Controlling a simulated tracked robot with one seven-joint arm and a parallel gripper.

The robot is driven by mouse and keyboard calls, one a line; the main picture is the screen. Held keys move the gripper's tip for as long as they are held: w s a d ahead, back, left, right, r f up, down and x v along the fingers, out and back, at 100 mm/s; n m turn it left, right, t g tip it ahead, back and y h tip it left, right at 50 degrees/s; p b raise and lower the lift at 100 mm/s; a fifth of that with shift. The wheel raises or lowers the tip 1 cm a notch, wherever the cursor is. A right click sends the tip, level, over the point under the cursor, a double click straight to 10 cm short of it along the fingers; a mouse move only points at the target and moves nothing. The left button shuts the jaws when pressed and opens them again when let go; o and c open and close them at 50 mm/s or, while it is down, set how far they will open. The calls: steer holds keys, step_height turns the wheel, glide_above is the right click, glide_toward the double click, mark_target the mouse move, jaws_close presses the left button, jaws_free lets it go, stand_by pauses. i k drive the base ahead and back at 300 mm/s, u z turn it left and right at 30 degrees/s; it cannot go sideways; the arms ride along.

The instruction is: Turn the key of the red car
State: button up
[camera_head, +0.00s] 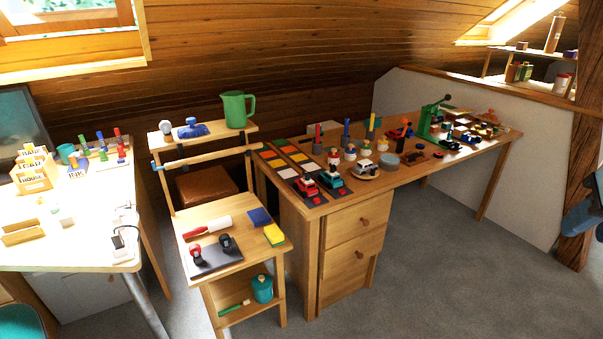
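A small red toy car (306,184) with a white part stands near the front left end of the long wooden desk (400,174), close to the desk's near corner. A teal toy car (332,171) stands just to its right. Small red spots lie on the dark surface in front of both cars. The key of the red car is too small to make out. My gripper is not in view.
A low wooden stand (240,280) with a dark tray (215,259) stands left of the desk's drawers (352,245). A white table (80,228) with blocks is at the left. A white car (365,166) and a green press (430,118) stand farther along the desk. Grey floor (450,270) is open at the front right.

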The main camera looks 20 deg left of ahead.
mark_target(307, 175)
steer(key=u, duration=1.05)
steer(key=i, duration=1)
steer(key=u, duration=0.05)
